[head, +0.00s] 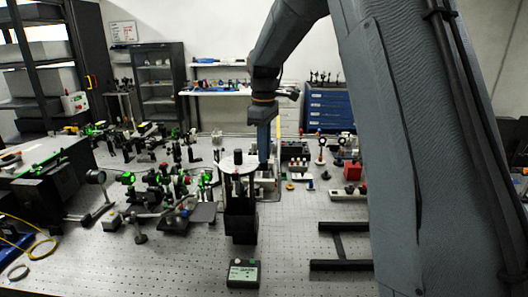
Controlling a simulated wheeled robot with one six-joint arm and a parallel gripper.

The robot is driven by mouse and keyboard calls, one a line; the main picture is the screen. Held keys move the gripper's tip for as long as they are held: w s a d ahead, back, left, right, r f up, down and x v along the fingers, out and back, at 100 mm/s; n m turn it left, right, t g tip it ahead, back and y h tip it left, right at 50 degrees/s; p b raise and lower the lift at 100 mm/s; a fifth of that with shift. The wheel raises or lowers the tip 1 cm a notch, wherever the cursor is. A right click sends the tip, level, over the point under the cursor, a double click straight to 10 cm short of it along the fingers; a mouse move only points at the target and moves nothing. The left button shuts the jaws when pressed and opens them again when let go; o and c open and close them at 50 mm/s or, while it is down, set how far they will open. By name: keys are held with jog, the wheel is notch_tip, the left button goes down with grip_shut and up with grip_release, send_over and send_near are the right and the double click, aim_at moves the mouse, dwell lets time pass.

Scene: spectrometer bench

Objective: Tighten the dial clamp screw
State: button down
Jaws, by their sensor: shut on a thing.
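My gripper (264,163) points straight down at a small metal assembly (266,183) in the middle of the bench. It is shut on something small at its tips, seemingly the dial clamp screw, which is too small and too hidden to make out. A tall black instrument (240,218) with a pale round plate near its top stands upright just left and in front of my gripper. I cannot tell whether that plate is the dial.
Optical mounts (160,185) crowd the bench to the left. A green-faced box (244,273) lies in front, and a black frame (342,245) lies at right. A red block (352,171) stands behind that frame.

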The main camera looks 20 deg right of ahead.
jog(key=m, duration=0.5)
jog(key=shift+r+m, duration=0.1)
jog(key=shift+m, duration=0.2)
jog(key=m, duration=0.5)
jog(key=shift+m, duration=0.3)
jog(key=c, duration=1.7)
grip_release()
jog(key=shift+c, duration=0.2)
notch_tip(320, 180, up, 8)
jog(key=b, duration=0.3)
